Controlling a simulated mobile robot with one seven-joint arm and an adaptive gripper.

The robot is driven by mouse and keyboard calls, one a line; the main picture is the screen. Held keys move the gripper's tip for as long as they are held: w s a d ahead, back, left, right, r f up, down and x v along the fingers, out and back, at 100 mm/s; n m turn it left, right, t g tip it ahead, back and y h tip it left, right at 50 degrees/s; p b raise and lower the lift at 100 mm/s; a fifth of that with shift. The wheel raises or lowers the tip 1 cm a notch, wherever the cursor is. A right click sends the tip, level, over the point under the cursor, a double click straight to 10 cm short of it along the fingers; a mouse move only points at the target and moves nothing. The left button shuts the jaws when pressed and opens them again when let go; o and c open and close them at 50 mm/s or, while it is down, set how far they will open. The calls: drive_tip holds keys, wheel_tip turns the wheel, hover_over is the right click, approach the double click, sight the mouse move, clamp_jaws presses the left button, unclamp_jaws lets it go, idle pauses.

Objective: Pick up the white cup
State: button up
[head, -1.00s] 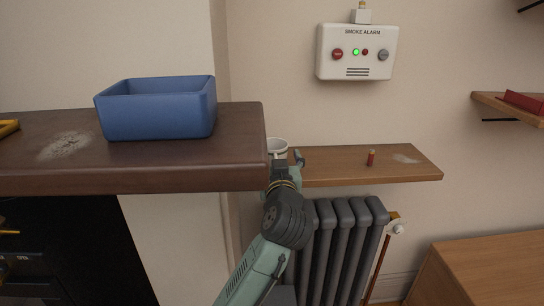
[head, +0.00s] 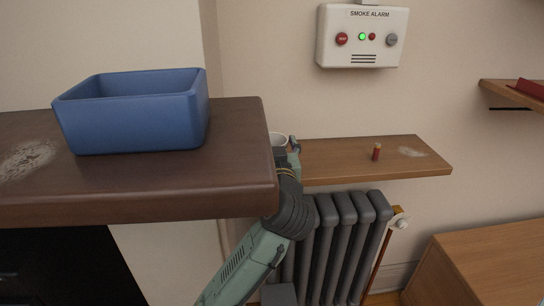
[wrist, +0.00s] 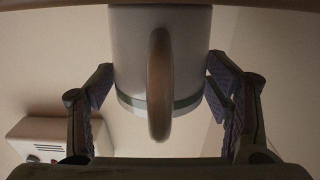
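The white cup (head: 279,138) stands at the left end of the wall shelf above the radiator, partly hidden by the dark mantel and my gripper. In the wrist view, which looks upside down, the cup (wrist: 190,60) fills the middle, with its handle towards the camera and a green band near its rim. My gripper (wrist: 160,78) is open, with one finger to each side of the cup. The fingertips appear very close to its sides; I cannot tell whether they touch. In the head view my gripper (head: 295,150) is beside the cup, its fingers partly hidden.
The dark mantel (head: 235,170) with a blue box (head: 135,135) lies close to the left of my arm. A small red cylinder (head: 376,152) stands further right on the wall shelf (head: 335,155). A grey radiator (head: 345,230) is below. A smoke alarm (head: 362,40) hangs above.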

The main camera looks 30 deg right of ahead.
drive_tip(key=c, duration=1.2)
drive_tip(key=shift+o, duration=0.2)
drive_tip(key=shift+r, duration=0.1)
